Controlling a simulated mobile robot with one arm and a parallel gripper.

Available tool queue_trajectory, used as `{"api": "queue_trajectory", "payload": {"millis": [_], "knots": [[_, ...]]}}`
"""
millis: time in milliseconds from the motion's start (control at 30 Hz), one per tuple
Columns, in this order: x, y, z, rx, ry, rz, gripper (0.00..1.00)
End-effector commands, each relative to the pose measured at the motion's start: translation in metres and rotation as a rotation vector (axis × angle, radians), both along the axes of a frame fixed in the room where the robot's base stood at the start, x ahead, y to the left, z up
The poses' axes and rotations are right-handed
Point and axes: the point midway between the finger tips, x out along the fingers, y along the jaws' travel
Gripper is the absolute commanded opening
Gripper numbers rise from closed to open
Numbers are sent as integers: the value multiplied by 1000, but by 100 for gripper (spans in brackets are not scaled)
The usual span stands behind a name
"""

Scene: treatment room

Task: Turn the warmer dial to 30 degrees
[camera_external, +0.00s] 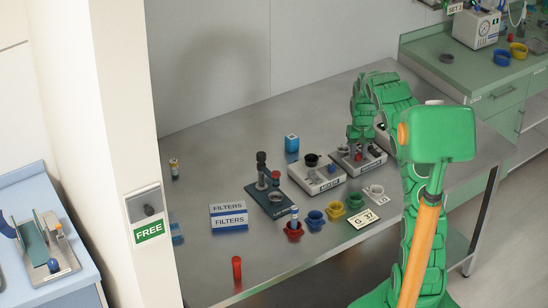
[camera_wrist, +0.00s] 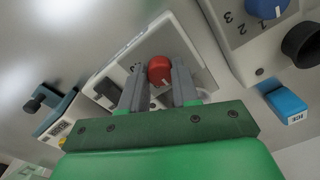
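A red round dial (camera_wrist: 159,70) with a pale pointer line sits on a light grey panel in the wrist view. Small printed marks beside it are too blurred to read. The white device (camera_external: 345,168) that bears it stands on the steel table under my gripper. My gripper (camera_external: 357,154) points down at this device. In the wrist view the two grey fingers (camera_wrist: 160,80) stand on either side of the dial, very close to it. I cannot tell whether they press on it. The dial's setting cannot be read.
A second white device (camera_external: 317,180) with a black ring and blue dial (camera_wrist: 268,6) stands just left. A blue box (camera_external: 292,143) is behind it. A dark stand (camera_external: 270,197), filter boxes (camera_external: 229,218) and several coloured cups (camera_external: 335,211) are close by.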

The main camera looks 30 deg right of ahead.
Motion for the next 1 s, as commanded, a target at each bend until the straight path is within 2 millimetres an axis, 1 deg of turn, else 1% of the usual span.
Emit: {"api": "queue_trajectory", "payload": {"millis": [33,100,300,467,1000], "knots": [[0,0,0,0,0,0,10],[0,0,0,0,0,0,0],[0,0,0,0,0,-14,0],[0,0,0,0,0,-70,0],[0,0,0,0,-1,-471,0]]}}
